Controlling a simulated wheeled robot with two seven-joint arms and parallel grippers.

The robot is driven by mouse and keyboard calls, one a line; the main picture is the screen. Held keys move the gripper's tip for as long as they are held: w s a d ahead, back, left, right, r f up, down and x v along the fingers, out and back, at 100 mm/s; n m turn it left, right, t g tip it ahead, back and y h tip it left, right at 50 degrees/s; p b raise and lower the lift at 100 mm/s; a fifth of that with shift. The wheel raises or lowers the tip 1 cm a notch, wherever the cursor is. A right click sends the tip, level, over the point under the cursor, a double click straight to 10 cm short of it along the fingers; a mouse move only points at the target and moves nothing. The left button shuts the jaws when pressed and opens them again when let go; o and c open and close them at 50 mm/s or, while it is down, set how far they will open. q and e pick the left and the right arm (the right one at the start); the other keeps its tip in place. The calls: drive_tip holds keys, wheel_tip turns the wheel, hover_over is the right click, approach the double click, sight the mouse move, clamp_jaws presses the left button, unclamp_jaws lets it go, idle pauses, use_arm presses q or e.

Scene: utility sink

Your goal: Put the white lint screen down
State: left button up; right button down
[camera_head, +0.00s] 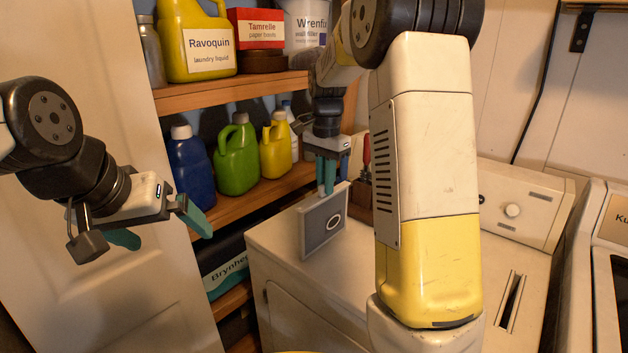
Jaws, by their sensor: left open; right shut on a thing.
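My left gripper (158,228) is open and empty, off to the left in front of the pale door.
A slot (511,300) lies in the machine top at right, before a control panel with a knob (512,211). Shelves behind hold a blue bottle (190,163), a green jug (236,157) and a yellow jug (275,147). My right arm hides much of the middle.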

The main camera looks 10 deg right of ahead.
drive_tip(key=c, duration=1.5)
unclamp_jaws()
drive_tip(key=shift+f, duration=0.1)
drive_tip(key=shift+o, duration=0.2)
wheel_tip(320, 180, up, 13)
drive_tip(key=s+f+n+t, duration=0.2)
drive_tip(key=s+n, duration=0.1)
drive_tip(key=s, duration=0.5)
drive_tip(key=s+a+f+n+t+y, duration=0.1)
drive_tip(key=s+n, duration=0.3)
drive_tip(key=s, duration=0.4)
drive_tip(key=s+a+f+n+t+y, duration=0.1)
drive_tip(key=s+f+n+t, duration=0.2)
drive_tip(key=s, duration=0.5)
drive_tip(key=shift+s+f+n, duration=0.15)
drive_tip(key=shift+f+n, duration=0.05)
drive_tip(key=shift+n, duration=0.3)
drive_tip(key=shift+a, duration=0.1)
